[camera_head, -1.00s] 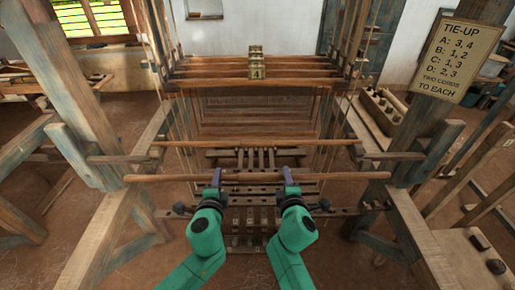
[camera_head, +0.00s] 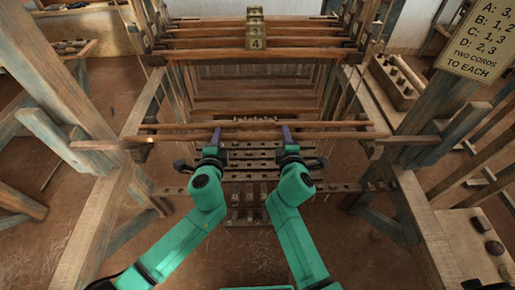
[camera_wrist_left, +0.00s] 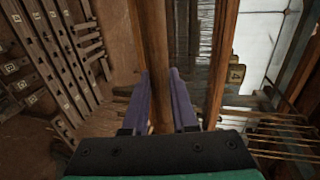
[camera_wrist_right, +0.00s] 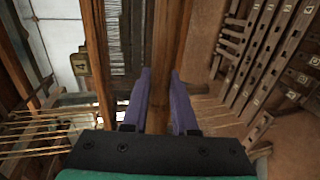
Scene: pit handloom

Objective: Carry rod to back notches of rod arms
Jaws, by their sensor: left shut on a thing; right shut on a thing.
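A long brown wooden rod (camera_head: 250,136) lies level across the front of the loom in the head view. My left gripper (camera_head: 216,137) and my right gripper (camera_head: 286,135) are shut on it, either side of its middle. The rod runs between the purple fingers in the left wrist view (camera_wrist_left: 150,55) and the right wrist view (camera_wrist_right: 163,55). Its ends reach near the short wooden arms on the left post (camera_head: 97,145) and right post (camera_head: 402,140). I cannot make out notches, or whether the rod touches the arms.
A second, parallel bar (camera_head: 340,124) lies just beyond the held rod. A tie-up sign (camera_head: 475,40) hangs at the upper right.

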